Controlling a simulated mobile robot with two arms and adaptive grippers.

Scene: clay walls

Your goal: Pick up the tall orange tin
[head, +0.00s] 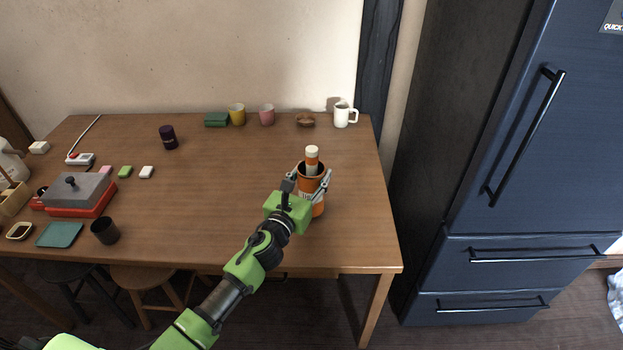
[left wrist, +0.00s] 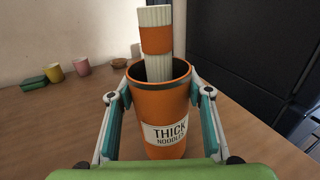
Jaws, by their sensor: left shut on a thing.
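The tall orange tin (head: 319,208) is an open-topped cylinder with a dark rim and a bundle of pale noodles (head: 312,158) in an orange band sticking up out of it. In the left wrist view the tin (left wrist: 165,105) is upright and carries a white "THICK NOODLES" label. My left gripper (head: 312,183) is shut on the tin, with one finger on each side; the gripper (left wrist: 160,100) also shows in the left wrist view. The tin's base is partly hidden, and I cannot tell if it touches the table. My right gripper is not in view.
The tin is over the right part of a wooden table (head: 230,180). A white mug (head: 344,115), a brown bowl (head: 306,120) and pink and yellow cups stand at the back. A grill (head: 78,192) and small items are at the left. A dark fridge (head: 540,130) stands right.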

